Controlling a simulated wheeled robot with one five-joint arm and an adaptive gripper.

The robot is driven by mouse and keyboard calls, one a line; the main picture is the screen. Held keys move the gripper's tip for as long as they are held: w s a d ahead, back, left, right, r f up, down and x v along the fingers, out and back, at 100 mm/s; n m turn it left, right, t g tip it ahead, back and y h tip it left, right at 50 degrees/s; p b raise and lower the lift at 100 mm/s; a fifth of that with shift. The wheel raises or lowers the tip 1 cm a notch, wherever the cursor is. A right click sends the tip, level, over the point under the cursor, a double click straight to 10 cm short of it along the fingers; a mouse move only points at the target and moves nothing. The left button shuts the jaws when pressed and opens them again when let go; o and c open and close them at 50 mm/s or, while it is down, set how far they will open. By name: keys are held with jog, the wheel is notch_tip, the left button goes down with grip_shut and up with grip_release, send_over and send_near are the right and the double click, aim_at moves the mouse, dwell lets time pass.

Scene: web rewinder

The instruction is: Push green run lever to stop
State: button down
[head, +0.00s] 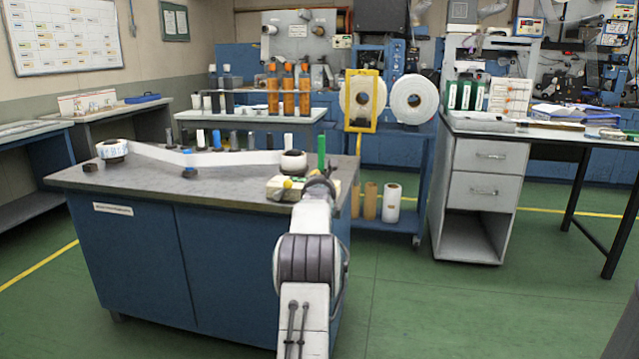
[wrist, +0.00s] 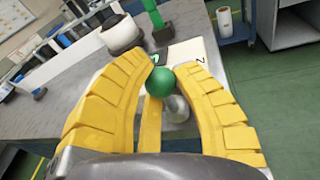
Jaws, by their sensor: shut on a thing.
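A grey rounded piece (wrist: 176,108) shows just beside the knob. In the head view my gripper (head: 305,184) is low over the right end of the grey-topped bench (head: 215,188); my wrist hides the knob there. A pale plate (wrist: 187,52) with a green mark and a dark mark lies just beyond the knob.
A green post (head: 321,150) stands upright behind my gripper. A white web (head: 210,158) runs between a left roll (head: 112,149) and a right roll (head: 293,163). A blue cart (head: 385,220) with large rolls stands behind right. Green floor is clear at right.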

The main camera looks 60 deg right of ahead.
jog(key=c, duration=0.9)
grip_release()
jog(key=shift+c, duration=0.2)
jog(key=v, duration=1.2)
jog(key=shift+o, duration=0.2)
